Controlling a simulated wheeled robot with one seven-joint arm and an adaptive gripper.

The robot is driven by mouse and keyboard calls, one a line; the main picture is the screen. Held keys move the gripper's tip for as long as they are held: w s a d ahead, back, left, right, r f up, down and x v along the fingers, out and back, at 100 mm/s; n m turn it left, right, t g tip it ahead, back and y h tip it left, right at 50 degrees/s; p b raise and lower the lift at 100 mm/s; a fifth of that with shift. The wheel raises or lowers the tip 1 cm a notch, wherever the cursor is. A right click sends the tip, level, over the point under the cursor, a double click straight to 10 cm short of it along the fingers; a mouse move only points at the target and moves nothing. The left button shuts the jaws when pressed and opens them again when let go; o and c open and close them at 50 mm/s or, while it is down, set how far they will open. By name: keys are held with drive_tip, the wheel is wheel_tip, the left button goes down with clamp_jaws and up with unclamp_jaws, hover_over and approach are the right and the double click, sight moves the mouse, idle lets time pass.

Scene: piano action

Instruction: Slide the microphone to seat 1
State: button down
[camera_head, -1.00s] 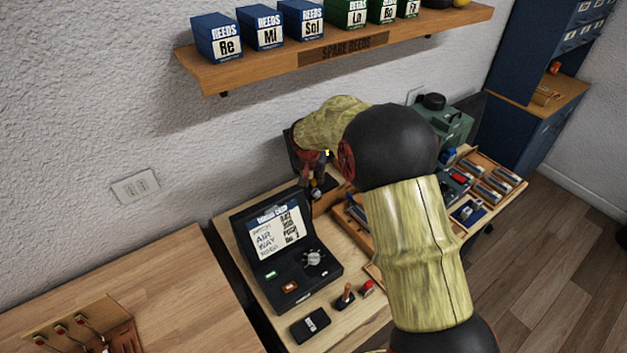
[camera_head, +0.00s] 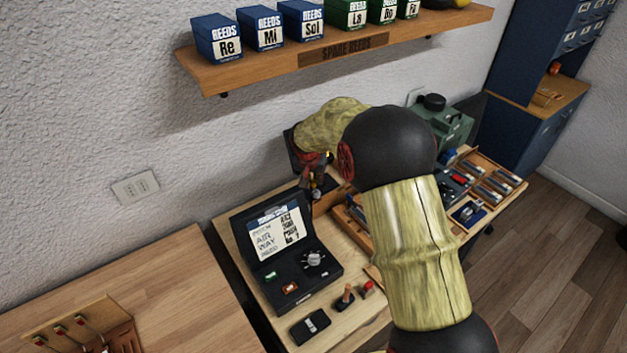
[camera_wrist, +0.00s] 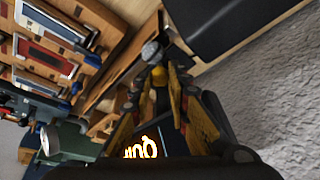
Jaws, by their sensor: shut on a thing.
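The microphone (camera_wrist: 152,52) shows in the wrist view as a round grey head just beyond my fingertips. My gripper (camera_wrist: 160,78) is shut on it, with the fingers on both sides of its yellow part. In the head view my gripper (camera_head: 317,182) points down at the back of the workbench, beside the wall. The microphone is mostly hidden there by my fingers and arm. I cannot make out a seat 1 marking in either view.
A black case (camera_head: 296,280) with a dial and a raised lid stands left of my gripper. Wooden trays of reeds (camera_head: 488,180) and a green machine (camera_head: 443,122) are to the right. A shelf (camera_head: 400,42) with reed boxes hangs above.

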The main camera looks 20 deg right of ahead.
idle(0.3)
drive_tip(key=w+d+p, duration=0.1)
drive_tip(key=w+d, duration=0.1)
drive_tip(key=d, duration=0.8)
drive_tip(key=shift+d, duration=0.2)
drive_tip(key=c, duration=2)
unclamp_jaws()
drive_tip(key=v, duration=1.2)
drive_tip(key=shift+f, duration=0.1)
